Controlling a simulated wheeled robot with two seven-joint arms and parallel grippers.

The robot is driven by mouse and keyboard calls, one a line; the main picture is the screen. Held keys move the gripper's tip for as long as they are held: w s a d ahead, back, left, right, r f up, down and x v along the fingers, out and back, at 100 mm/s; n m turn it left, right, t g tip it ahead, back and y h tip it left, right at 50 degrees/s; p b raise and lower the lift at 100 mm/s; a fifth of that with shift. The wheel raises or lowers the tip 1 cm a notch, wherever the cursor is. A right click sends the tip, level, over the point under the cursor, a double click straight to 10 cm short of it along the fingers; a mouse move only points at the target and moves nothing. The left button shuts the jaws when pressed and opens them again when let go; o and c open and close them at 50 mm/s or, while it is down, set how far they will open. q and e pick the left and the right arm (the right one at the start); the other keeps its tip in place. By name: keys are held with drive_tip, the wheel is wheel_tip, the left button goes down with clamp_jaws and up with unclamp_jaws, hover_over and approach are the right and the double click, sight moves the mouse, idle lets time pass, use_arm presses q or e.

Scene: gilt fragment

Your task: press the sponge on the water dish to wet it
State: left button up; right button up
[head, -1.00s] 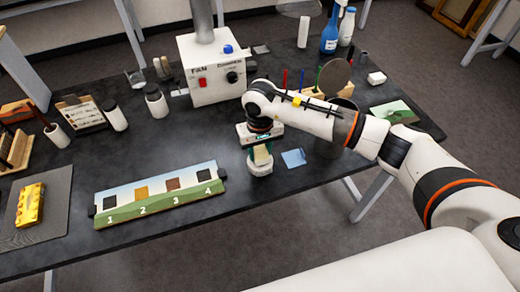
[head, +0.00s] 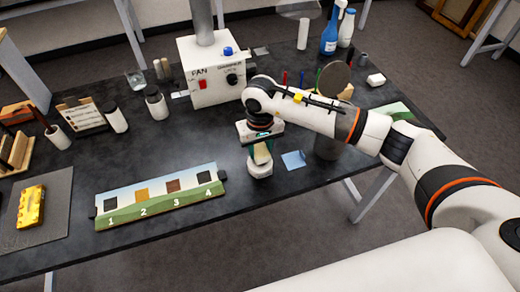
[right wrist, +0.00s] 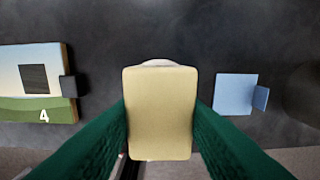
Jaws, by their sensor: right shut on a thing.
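My right gripper (head: 261,148) is shut on a pale yellow sponge (head: 262,154), held upright by its sides. In the right wrist view the sponge (right wrist: 159,115) sits between the two green fingers. The white water dish (head: 260,170) stands near the front edge of the table, directly below the sponge. In the right wrist view only a rim of the dish (right wrist: 158,62) shows behind the sponge. The sponge's lower end meets the dish in the head view, but I cannot tell whether they touch. The water is hidden. My left gripper is out of view.
A blue square cloth or sheet (head: 293,159) lies right of the dish. A numbered board (head: 160,197) with several patches lies to the left. A white fan box (head: 212,75) stands behind. A grey mat with a yellow block (head: 31,206) is at far left.

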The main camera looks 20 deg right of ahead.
sight(260, 150)
drive_tip(key=shift+r+p, duration=0.75)
drive_tip(key=shift+r, duration=1.85)
